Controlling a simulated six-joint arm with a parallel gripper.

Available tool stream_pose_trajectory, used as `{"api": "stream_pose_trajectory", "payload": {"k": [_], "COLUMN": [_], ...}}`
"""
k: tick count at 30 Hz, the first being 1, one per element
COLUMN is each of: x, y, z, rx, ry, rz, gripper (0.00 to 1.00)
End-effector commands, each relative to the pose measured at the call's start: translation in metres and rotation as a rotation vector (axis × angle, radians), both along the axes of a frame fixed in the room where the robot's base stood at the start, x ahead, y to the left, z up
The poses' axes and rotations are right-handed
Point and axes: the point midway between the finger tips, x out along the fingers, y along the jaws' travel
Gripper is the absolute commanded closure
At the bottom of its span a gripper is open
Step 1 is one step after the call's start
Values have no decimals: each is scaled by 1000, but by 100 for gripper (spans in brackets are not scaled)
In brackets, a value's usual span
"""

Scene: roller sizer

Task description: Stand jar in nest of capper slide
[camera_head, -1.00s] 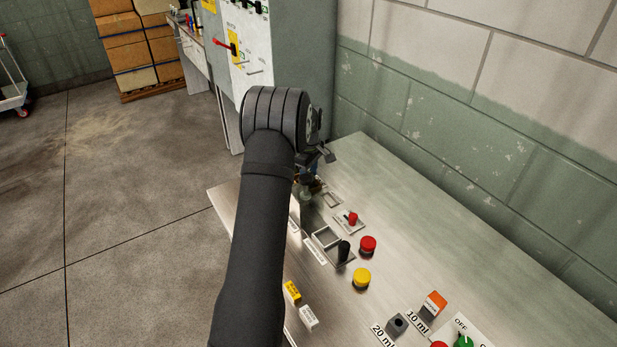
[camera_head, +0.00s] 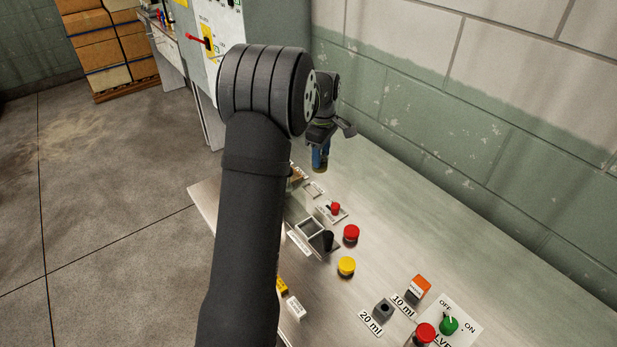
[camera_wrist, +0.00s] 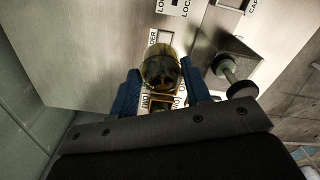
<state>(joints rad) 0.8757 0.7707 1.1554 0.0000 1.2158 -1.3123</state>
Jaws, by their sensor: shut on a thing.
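In the wrist view, a jar (camera_wrist: 160,68) with a yellowish rim and dark contents sits between the blue fingers of my gripper (camera_wrist: 160,88). In the head view, my gripper (camera_head: 320,156) is shut on it above the far part of the bench, with only a little of the jar showing below the fingers. The jar looks clear of the bench top. No nest is plainly marked as the capper slide's. A square open frame (camera_head: 309,228) with a black knob (camera_head: 328,239) lies on the bench, nearer than my gripper.
A red toggle (camera_head: 335,208), a red button (camera_head: 351,232), a yellow button (camera_head: 347,266) and an orange block (camera_head: 419,285) stand on the bench. In the wrist view a post with a round knob (camera_wrist: 228,68) rises right of the jar.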

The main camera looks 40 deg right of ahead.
Motion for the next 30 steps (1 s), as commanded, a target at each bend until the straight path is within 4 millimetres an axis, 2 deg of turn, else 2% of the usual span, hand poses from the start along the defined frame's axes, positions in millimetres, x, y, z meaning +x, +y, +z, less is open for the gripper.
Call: {"api": "stream_pose_trajectory", "payload": {"k": [5,7,12,18,21,24,26,30], "x": [-48,-74,-137,-190,-206,-212,-210,-187], "y": [7,15,41,74,84,91,93,99], "z": [10,13,16,14,13,12,8,-7], "rx": [-2,-2,-1,-1,-2,-1,-1,1], "ry": [-1,-1,0,0,-1,0,1,2], "rz": [-74,-119,-230,-330,-361,-376,-379,-378], "gripper": [82,82,82,82,82,82,82,82]}}
